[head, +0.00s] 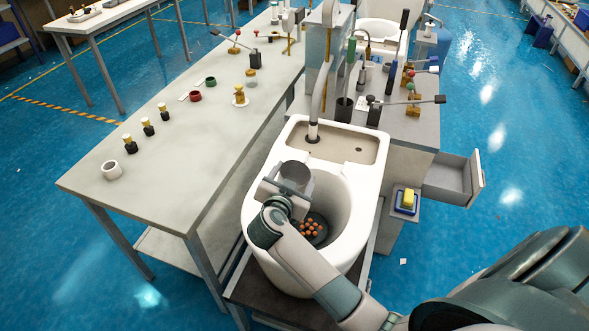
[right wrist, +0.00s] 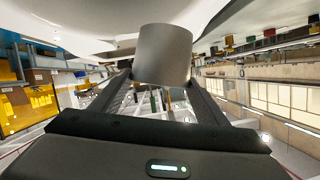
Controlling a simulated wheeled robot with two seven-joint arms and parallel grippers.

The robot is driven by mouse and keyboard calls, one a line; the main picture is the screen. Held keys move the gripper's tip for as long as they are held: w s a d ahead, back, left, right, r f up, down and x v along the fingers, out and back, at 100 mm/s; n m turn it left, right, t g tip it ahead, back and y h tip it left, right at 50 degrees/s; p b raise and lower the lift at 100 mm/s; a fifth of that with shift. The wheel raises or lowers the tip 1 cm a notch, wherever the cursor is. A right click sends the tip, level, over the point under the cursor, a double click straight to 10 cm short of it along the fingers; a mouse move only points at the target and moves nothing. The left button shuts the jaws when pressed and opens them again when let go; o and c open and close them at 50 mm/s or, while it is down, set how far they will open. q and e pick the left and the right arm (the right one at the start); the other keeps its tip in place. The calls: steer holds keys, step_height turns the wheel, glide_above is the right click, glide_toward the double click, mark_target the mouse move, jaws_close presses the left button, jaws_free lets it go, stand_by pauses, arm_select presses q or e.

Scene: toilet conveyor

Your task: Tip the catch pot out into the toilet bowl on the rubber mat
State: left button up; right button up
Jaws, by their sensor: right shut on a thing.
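The white toilet (head: 262,205) stands on a dark mat (head: 262,302) in the middle of the head view. Several small orange balls (head: 310,229) lie at the bottom of its bowl. My right gripper (head: 285,192) is over the left part of the bowl opening, shut on the grey catch pot (head: 296,172). In the right wrist view, the pot (right wrist: 163,55) sits between the two fingers (right wrist: 160,88), close to a white surface above it. The pot looks tipped over; its inside is hard to make out. My left gripper is not in view.
Behind the toilet a bench (head: 412,128) carries taps and levers. An open drawer (head: 455,178) and a blue tray with a yellow block (head: 408,198) are at right.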

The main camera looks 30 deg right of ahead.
steer(key=shift+w+a+r+n+g+p, duration=0.15)
steer(key=shift+n+p, duration=0.2)
steer(key=shift+p, duration=0.75)
steer(key=shift+d+r+n+g+p, duration=0.15)
steer(key=shift+n+p, duration=0.2)
steer(key=shift+p, duration=0.7)
steer(key=shift+w+a+f+n+g+h, duration=0.1)
steer(key=shift+a+n+g+h, duration=0.15)
steer(key=shift+n+h, duration=0.25)
steer(key=shift+s+a+b, duration=0.2)
steer(key=shift+a+b, duration=0.25)
steer(key=shift+b, duration=0.4)
steer(key=s+a+r+n+t+y+b, duration=0.1)
steer(key=s+a+n+t+y+b, duration=0.2)
steer(key=s+a+b, duration=0.7)
steer(key=n+y+b, duration=0.1)
steer(key=b, duration=0.3)
steer(key=shift+s+a+r, duration=0.15)
steer(key=shift+s+r, duration=0.15)
steer(key=shift+r, duration=0.05)
